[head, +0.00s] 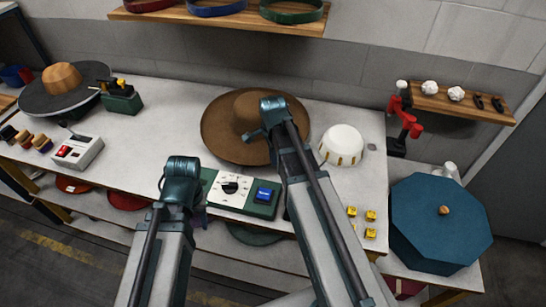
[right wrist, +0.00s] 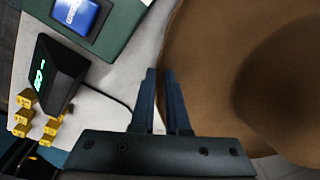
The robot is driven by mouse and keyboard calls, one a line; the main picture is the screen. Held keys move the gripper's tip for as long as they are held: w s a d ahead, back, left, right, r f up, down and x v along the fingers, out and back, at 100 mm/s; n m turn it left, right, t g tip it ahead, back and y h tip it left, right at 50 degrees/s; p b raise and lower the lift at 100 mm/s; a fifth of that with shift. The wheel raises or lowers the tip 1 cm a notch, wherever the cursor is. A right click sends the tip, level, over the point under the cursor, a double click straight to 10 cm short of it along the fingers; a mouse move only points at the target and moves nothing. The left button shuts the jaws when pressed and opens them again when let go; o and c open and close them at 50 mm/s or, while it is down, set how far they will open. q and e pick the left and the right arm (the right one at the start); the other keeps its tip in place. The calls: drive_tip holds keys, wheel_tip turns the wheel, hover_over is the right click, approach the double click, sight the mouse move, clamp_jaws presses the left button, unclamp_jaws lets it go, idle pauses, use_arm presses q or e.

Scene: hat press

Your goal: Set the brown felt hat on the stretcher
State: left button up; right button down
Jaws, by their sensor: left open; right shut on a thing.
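The brown felt hat (head: 221,127) lies on the white table, its crown partly covered by my right arm. My right gripper (head: 262,134) is at the hat's right side; in the right wrist view its fingers (right wrist: 168,78) are shut on the brim edge of the hat (right wrist: 206,65). A white dome with gold slots (head: 342,141), which looks like the stretcher, stands just right of the hat, apart from it. My left gripper (head: 180,180) is open and empty, left of the green control panel; its fingertips are mostly hidden.
The green control panel (head: 263,211) lies in front of the hat. Yellow blocks (head: 370,215) sit at the front right; a black display box (right wrist: 62,73) is near them. A blue octagonal box (head: 440,225) stands right. Free table lies left of the hat.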

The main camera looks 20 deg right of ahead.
drive_tip(key=c, duration=0.8)
unclamp_jaws()
drive_tip(key=shift+c, duration=0.2)
drive_tip(key=shift+r, duration=0.1)
wheel_tip(320, 180, up, 14)
drive_tip(key=p, duration=1.3)
drive_tip(key=shift+s+a+f+p, duration=0.2)
drive_tip(key=shift+s+p, duration=0.2)
drive_tip(key=s+a+f+n+b, duration=0.4)
drive_tip(key=s+a+n, duration=0.3)
drive_tip(key=n, duration=0.4)
drive_tip(key=s+a+f+n+g+b, duration=0.1)
drive_tip(key=s+a+f+n+b, duration=0.4)
drive_tip(key=s+a+n, duration=0.2)
drive_tip(key=a+n, duration=0.2)
drive_tip(key=n, duration=0.2)
drive_tip(key=shift+s+h, duration=0.3)
drive_tip(key=shift+h, duration=0.1)
